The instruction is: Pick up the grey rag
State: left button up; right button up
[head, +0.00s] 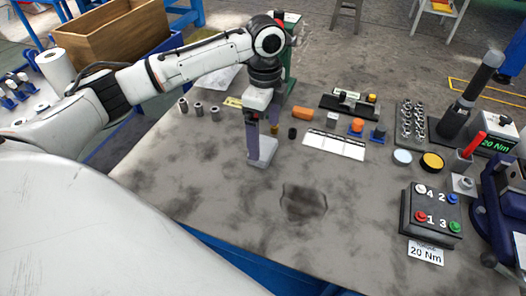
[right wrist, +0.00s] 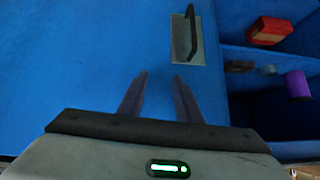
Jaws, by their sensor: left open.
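The grey rag (head: 304,202) lies flat on the grey, stained workbench (head: 210,190), near its front edge. It is a dark, crumpled patch close in colour to the bench top. My left gripper (head: 262,158) points down over the bench, behind and to the left of the rag and apart from it. It is open, and I see nothing held in it. My right gripper (right wrist: 160,80) shows only in the right wrist view, with its two fingers apart and empty in front of a blue surface.
A button box (head: 432,212) stands to the right of the rag. Small sockets (head: 199,108), an orange cylinder (head: 303,114) and a white strip (head: 335,145) lie farther back. A blue cabinet with a handle (right wrist: 190,35) and an open shelf faces the right wrist. Bench around the rag is clear.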

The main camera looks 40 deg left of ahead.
aim_at(263, 147)
pick_arm(q)
jog(key=f, duration=0.5)
jog(key=shift+s+a+f+b, duration=0.1)
jog(key=shift+s+a+b, duration=0.1)
jog(key=shift+b, duration=0.2)
jog(key=shift+c, duration=0.4)
jog(key=c, duration=1.1)
